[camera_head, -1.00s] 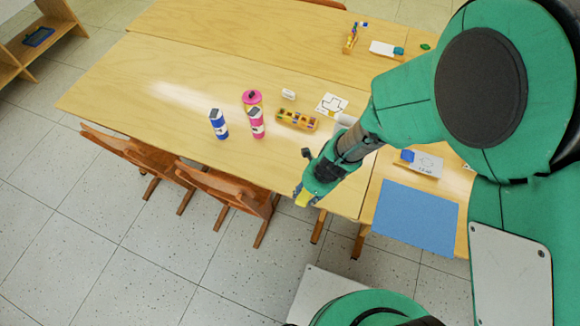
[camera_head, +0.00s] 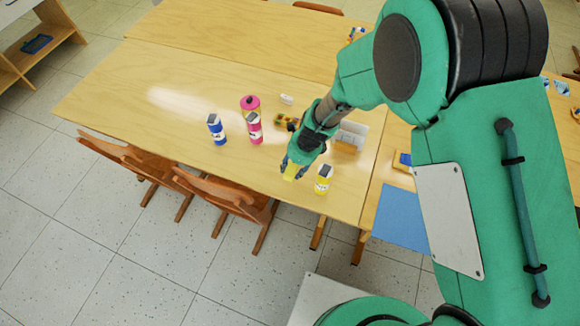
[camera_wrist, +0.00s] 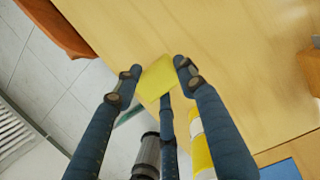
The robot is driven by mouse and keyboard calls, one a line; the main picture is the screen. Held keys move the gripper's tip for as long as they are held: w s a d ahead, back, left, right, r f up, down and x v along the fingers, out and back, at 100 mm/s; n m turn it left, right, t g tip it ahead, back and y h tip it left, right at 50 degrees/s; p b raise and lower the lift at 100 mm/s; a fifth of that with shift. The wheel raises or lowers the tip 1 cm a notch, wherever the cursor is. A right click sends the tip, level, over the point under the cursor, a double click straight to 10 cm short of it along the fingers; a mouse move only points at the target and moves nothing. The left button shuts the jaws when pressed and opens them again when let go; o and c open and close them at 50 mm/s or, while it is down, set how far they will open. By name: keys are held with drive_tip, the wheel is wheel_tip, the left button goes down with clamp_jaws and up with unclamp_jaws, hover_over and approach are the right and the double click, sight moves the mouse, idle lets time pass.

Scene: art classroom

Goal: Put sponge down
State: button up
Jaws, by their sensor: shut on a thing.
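The sponge's height above the tabletop is hard to tell. A yellow and white bottle (camera_head: 323,179) stands just right of the gripper. It also shows beside the right finger in the wrist view (camera_wrist: 200,150).
A blue bottle (camera_head: 217,129) and a pink bottle (camera_head: 254,128) stand left of my gripper. A pink-lidded container (camera_head: 250,104) is behind them. A blue mat (camera_head: 400,217) lies to the right. Chairs (camera_head: 225,195) line the front edge. The table's left part is clear.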

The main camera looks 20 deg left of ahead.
sight(290, 166)
drive_tip(key=shift+w+a+f, duration=0.1)
drive_tip(key=shift+w+a, duration=0.55)
drive_tip(key=shift+w, duration=0.15)
drive_tip(key=shift+w+a, duration=0.1)
drive_tip(key=shift+w, duration=0.05)
drive_tip(key=shift+w+a+f, duration=0.2)
drive_tip(key=shift+d+b+x, duration=0.2)
drive_tip(key=shift+b+x, duration=0.25)
drive_tip(key=shift+x, duration=0.35)
drive_tip(key=shift+d+b+x, duration=0.2)
drive_tip(key=shift+b+x, duration=0.25)
drive_tip(key=shift+x, duration=0.3)
drive_tip(key=shift+f, duration=0.1)
drive_tip(key=o, duration=0.9)
